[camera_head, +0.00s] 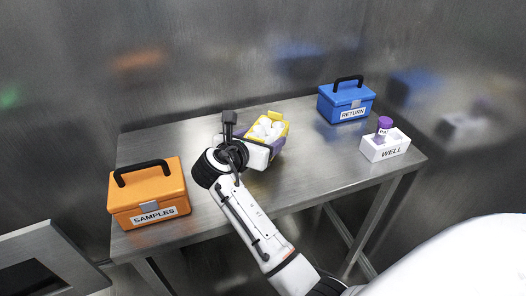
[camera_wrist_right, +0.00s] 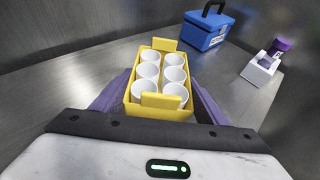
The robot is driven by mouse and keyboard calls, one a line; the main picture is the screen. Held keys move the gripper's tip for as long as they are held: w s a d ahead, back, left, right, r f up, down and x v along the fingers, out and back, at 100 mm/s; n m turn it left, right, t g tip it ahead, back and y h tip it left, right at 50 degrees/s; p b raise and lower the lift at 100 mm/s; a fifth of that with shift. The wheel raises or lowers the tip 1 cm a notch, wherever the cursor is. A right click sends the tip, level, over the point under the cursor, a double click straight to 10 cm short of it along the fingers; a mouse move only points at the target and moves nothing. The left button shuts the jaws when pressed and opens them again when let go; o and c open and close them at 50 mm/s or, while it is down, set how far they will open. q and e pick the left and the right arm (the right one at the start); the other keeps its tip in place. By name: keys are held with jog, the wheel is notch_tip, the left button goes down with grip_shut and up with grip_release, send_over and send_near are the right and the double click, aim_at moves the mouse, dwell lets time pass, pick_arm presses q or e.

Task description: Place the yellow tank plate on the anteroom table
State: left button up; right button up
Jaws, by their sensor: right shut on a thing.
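The yellow tank plate (camera_head: 284,129) is a small yellow tray that holds several white cups. In the right wrist view the tank plate (camera_wrist_right: 128,100) lies between the purple fingers of my right gripper (camera_wrist_right: 160,95). My right gripper (camera_head: 264,138) is shut on it, over the middle of the metal table (camera_head: 310,176). I cannot tell whether the plate touches the table top. The gripper and wrist hide part of the plate in the head view. My left gripper is not in view.
An orange SAMPLES box (camera_head: 160,186) stands at the table's left end. A blue RETURN box (camera_head: 343,102) stands at the back right. A white WELL block (camera_head: 386,147) with a purple-capped vial (camera_head: 384,124) is at the right end. Metal walls stand close behind.

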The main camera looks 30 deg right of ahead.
notch_tip(320, 180, down, 4)
jog(key=shift+r+b, duration=0.1)
jog(key=shift+b, duration=0.25)
jog(key=shift+f, duration=0.3)
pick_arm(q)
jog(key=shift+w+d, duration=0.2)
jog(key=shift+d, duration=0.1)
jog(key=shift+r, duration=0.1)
pick_arm(e)
jog(key=shift+f, duration=0.1)
jog(key=o, duration=1.1)
jog(key=shift+f, duration=0.1)
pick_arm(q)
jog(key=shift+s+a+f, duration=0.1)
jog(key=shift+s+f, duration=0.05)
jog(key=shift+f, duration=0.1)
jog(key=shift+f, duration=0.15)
